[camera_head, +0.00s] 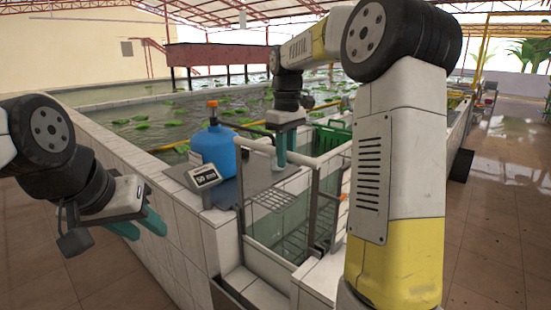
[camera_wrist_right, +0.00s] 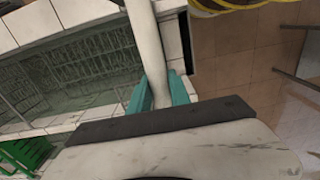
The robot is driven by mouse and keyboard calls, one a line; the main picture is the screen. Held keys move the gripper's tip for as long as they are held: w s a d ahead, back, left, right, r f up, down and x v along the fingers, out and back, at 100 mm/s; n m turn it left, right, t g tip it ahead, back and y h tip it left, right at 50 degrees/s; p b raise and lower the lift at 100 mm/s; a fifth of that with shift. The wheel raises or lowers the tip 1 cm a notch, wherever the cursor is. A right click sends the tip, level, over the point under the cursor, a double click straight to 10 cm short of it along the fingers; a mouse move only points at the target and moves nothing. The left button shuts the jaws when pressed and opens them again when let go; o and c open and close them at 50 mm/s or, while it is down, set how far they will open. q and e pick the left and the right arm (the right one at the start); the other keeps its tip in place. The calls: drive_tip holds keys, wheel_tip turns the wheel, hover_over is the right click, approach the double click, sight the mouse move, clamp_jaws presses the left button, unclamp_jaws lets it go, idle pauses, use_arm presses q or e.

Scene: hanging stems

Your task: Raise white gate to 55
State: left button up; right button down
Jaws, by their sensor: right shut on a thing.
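The white gate has a white pipe handle (camera_head: 255,146) across its top, above the tiled channel. A thick white bar of it (camera_wrist_right: 150,45) also shows in the right wrist view, running between teal fingers. My right gripper (camera_head: 281,152) is at this handle, and its two fingers (camera_wrist_right: 158,92) are shut around the white bar. A small display (camera_head: 204,176) stands on the wall's corner and appears to read 50; the digits are small. My left gripper (camera_head: 138,224) hangs empty at the left, its teal fingers apart, away from the gate.
A blue jug (camera_head: 214,150) with an orange cap stands close behind the display. A green crate (camera_head: 332,137) is right of the gate. Metal racks (camera_head: 300,236) sit in the channel below. Tiled pond walls surround the area; the floor at right is mostly clear.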

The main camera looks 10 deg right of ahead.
drive_tip(key=shift+r, duration=1.45)
drive_tip(key=shift+f, duration=0.1)
unclamp_jaws()
idle(0.4)
idle(0.3)
wheel_tip(320, 180, up, 11)
idle(0.9)
drive_tip(key=shift+s, duration=0.1)
